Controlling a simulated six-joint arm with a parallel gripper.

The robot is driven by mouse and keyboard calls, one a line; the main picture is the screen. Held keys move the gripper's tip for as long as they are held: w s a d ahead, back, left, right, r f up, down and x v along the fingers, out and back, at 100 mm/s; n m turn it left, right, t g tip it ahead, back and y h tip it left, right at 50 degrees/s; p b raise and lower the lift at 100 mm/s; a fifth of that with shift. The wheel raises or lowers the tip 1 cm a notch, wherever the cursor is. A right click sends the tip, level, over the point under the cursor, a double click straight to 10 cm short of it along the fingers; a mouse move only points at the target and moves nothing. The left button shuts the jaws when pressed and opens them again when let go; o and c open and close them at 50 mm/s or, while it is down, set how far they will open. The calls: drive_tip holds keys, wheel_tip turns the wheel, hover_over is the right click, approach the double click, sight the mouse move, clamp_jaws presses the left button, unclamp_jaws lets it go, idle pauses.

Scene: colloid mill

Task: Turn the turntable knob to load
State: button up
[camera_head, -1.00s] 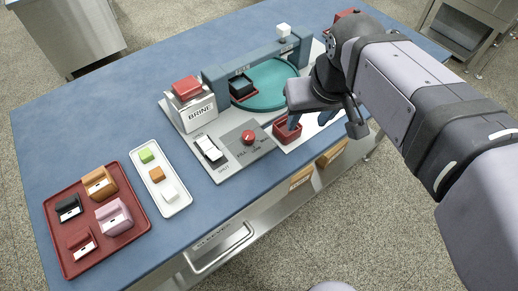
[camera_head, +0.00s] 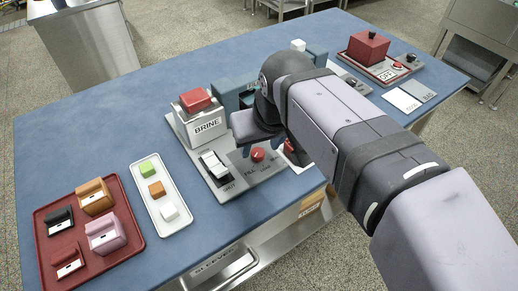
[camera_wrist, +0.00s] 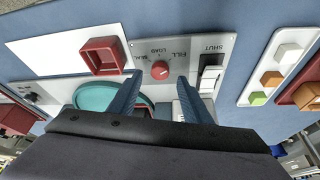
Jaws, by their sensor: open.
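The red turntable knob (camera_head: 257,155) sits on a grey panel (camera_head: 240,172) at the machine's front, close beside my gripper in the head view. In the wrist view the knob (camera_wrist: 160,69) shows between and just beyond the fingertips of my gripper (camera_wrist: 158,84). The fingers are open, one on each side, with nothing held. Labels FILL and LOAD are printed around the knob; a third label is too small to read surely. I cannot tell which label the knob points to. The teal turntable (camera_wrist: 92,97) shows partly in the wrist view; my arm covers it in the head view.
A white rocker switch (camera_head: 215,163) marked SHUT is left of the knob, with the BRINE box (camera_head: 205,124) behind. A red square tray (camera_wrist: 102,56) lies near the knob. A white tray (camera_head: 158,215) and red tray (camera_head: 128,240) hold small items at left.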

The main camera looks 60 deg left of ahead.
sight(258, 153)
drive_tip(key=shift+x, duration=1.6)
drive_tip(key=c, duration=1)
